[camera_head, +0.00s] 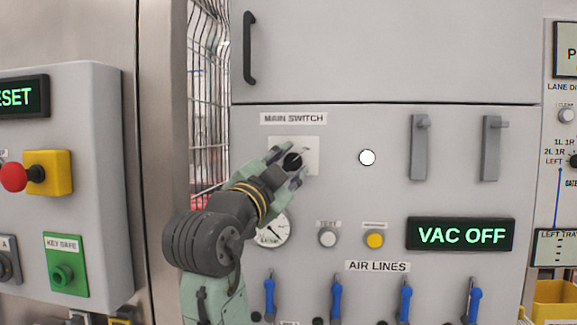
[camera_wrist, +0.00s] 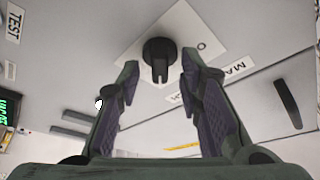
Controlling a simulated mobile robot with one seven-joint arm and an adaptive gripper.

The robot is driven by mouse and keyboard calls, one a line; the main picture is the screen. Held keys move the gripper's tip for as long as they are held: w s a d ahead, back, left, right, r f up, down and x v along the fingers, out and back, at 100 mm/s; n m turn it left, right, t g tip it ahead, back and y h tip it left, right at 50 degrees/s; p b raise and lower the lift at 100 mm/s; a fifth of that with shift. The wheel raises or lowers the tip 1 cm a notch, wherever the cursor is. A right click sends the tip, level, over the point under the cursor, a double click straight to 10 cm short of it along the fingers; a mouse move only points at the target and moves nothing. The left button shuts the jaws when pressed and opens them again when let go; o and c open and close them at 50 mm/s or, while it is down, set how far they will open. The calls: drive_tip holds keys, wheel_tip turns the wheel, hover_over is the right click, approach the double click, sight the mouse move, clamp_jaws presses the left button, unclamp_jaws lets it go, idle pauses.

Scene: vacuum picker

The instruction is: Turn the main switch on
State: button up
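The main switch is a black rotary knob (camera_wrist: 160,52) on a white square plate (camera_wrist: 203,30), and its plate also shows in the head view (camera_head: 309,146) under the label MAIN SWITCH (camera_head: 293,118). My gripper (camera_head: 288,163) is in front of the plate and hides part of the knob in the head view. In the wrist view my gripper (camera_wrist: 157,80) is open, with one finger on each side of the knob and visible gaps between. The fingers do not appear to touch the knob. A display (camera_head: 460,234) reads VAC OFF.
A round gauge (camera_head: 273,230), a TEST button (camera_head: 327,238), a yellow button (camera_head: 375,239) and several blue air-line levers (camera_head: 337,298) are below. Two grey handles (camera_head: 419,148) stick out at the right. A wire mesh (camera_head: 208,100) is at the left. A white round spot (camera_head: 367,157) shows on the panel.

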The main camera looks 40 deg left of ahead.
drive_tip(key=shift+s, duration=0.1)
drive_tip(key=v, duration=1.1)
drive_tip(key=shift+s+f, duration=0.2)
drive_tip(key=shift+s, duration=0.15)
